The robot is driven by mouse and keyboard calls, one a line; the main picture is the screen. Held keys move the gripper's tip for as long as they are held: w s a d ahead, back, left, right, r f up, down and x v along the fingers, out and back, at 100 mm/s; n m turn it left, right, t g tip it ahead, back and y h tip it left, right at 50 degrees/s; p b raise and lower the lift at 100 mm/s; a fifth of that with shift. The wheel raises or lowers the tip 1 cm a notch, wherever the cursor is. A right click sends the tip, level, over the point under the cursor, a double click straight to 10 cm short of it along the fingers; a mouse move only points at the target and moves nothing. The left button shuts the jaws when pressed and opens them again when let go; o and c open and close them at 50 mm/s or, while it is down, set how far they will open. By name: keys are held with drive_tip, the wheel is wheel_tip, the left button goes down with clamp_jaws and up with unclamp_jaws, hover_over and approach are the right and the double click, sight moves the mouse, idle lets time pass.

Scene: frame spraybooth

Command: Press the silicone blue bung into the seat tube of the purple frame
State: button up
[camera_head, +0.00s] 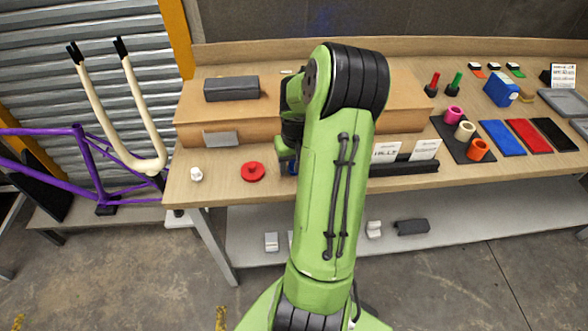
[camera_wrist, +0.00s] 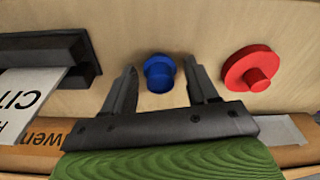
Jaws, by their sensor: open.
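The blue bung (camera_wrist: 159,73) stands on the wooden bench, a small round piece with a wider rim, seen in the wrist view. My gripper (camera_wrist: 160,70) is open, with one finger on each side of the bung and gaps left between; I cannot tell whether it touches. In the head view only a sliver of blue (camera_head: 291,169) shows beside my arm, and my fingers are hidden behind the arm. The purple frame (camera_head: 40,131) is at the far left of the head view, partly cut off by the picture edge. I cannot make out its seat tube opening.
A red round piece (camera_wrist: 250,70) lies right of the bung in the wrist view, and left of my arm in the head view (camera_head: 252,172). A white piece (camera_head: 196,174) stands further left. A cream fork (camera_head: 150,164) rises between frame and bench. A raised wooden shelf (camera_head: 225,116) runs behind.

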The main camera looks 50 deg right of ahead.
drive_tip(key=shift+r, duration=0.1)
drive_tip(key=c, duration=0.9)
drive_tip(key=shift+c, duration=0.2)
drive_tip(key=shift+r, duration=0.1)
